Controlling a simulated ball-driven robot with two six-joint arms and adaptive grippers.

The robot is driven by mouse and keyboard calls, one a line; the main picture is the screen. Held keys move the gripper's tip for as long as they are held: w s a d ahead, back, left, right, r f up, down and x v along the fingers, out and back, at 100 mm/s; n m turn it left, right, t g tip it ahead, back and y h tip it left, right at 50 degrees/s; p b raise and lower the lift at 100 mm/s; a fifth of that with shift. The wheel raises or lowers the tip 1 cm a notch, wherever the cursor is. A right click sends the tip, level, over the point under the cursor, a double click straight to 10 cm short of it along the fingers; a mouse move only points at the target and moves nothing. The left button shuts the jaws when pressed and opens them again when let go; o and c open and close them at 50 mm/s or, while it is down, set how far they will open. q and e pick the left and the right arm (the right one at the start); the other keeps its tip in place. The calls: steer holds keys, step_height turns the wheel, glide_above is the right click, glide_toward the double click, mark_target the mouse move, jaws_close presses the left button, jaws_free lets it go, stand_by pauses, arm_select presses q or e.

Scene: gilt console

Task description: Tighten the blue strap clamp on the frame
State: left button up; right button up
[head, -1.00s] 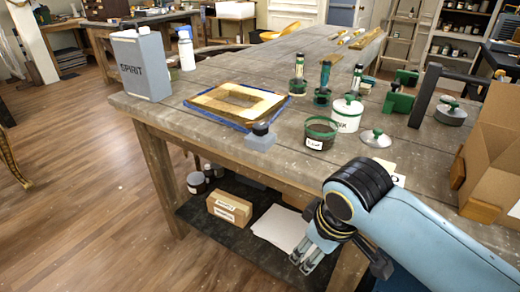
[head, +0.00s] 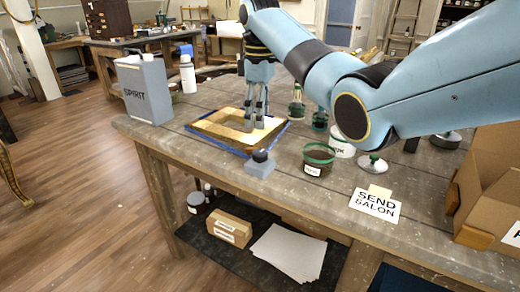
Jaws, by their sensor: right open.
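The frame (head: 209,125) is a flat gilt rectangle lying on the workbench, left of centre. A blue strap (head: 218,148) runs around its outer edge. The clamp (head: 260,168), a grey block with a black knob on top, sits at the frame's near corner. My right gripper (head: 255,122) points down over the right part of the frame, behind the clamp and apart from its knob. Its fingers are open with nothing seen between them. Whether the fingertips touch the frame cannot be told. My left gripper is not in view.
A grey SPIRIT can (head: 148,92) and a white bottle (head: 188,75) stand left of the frame. A green-rimmed tub (head: 318,162), a lid (head: 372,166) and a SEND SALON card (head: 375,204) lie to the right. A cardboard box (head: 490,190) stands far right.

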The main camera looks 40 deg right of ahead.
mark_target(260, 153)
step_height(260, 153, down, 11)
steer(key=shift+r, duration=0.2)
steer(key=shift+c, duration=0.4)
steer(key=c, duration=1.1)
steer(key=shift+o, duration=0.2)
steer(key=shift+p, duration=0.3)
